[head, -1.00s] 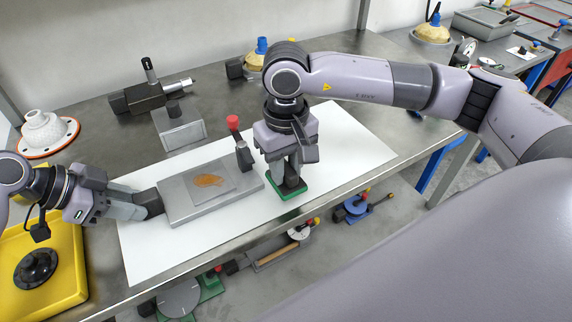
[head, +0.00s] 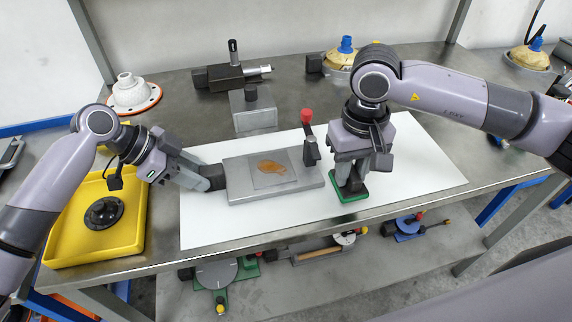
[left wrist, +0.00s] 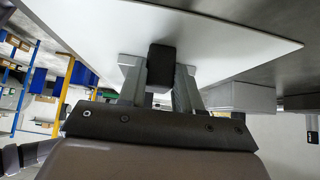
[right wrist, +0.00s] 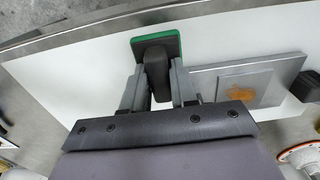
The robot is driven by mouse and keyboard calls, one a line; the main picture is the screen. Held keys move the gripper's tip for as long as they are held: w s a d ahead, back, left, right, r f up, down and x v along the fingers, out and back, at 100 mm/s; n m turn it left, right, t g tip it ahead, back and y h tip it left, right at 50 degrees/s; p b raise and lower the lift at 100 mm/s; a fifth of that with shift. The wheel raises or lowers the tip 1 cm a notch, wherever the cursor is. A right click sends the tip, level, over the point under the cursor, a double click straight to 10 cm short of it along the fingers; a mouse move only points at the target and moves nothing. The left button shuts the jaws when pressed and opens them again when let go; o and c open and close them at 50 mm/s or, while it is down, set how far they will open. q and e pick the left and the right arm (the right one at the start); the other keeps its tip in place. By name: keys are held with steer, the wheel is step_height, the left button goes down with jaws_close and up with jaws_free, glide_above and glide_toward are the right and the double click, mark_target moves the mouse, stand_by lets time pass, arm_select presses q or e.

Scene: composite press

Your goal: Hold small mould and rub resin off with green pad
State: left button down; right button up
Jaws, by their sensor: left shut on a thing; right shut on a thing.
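The small mould (head: 236,193) is a flat grey metal plate on the white sheet, with a raised square and an orange-brown resin patch (head: 270,168) on top. My left gripper (head: 210,178) is shut on the mould's dark handle block (left wrist: 161,66) at its left end. My right gripper (head: 350,178) is shut on the dark grip of the green pad (head: 349,197), to the right of the mould. The pad is apart from the mould, at or just above the sheet; I cannot tell which. The right wrist view also shows the pad (right wrist: 175,38), mould (right wrist: 270,92) and resin (right wrist: 239,87).
A red-knobbed clamp (head: 309,140) stands at the mould's back right. A grey block (head: 253,112) sits behind it. A yellow tray (head: 65,235) with a black disc is at the left. The white sheet (head: 420,165) is clear at the right.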

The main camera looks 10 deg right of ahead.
steer(key=o, duration=0.3)
jaws_close()
steer(key=w+d+r+m, duration=0.1)
steer(key=w+r+m, duration=0.5)
steer(key=w+a+n, duration=0.3)
steer(key=a+n, duration=0.3)
steer(key=a, duration=0.7)
steer(key=shift+w+d+f, duration=0.1)
steer(key=shift+d+f, duration=0.05)
steer(key=shift+f, duration=1.4)
steer(key=shift+w+d+f, duration=0.1)
steer(key=shift+d+f, duration=0.05)
steer(key=shift+f, duration=1.4)
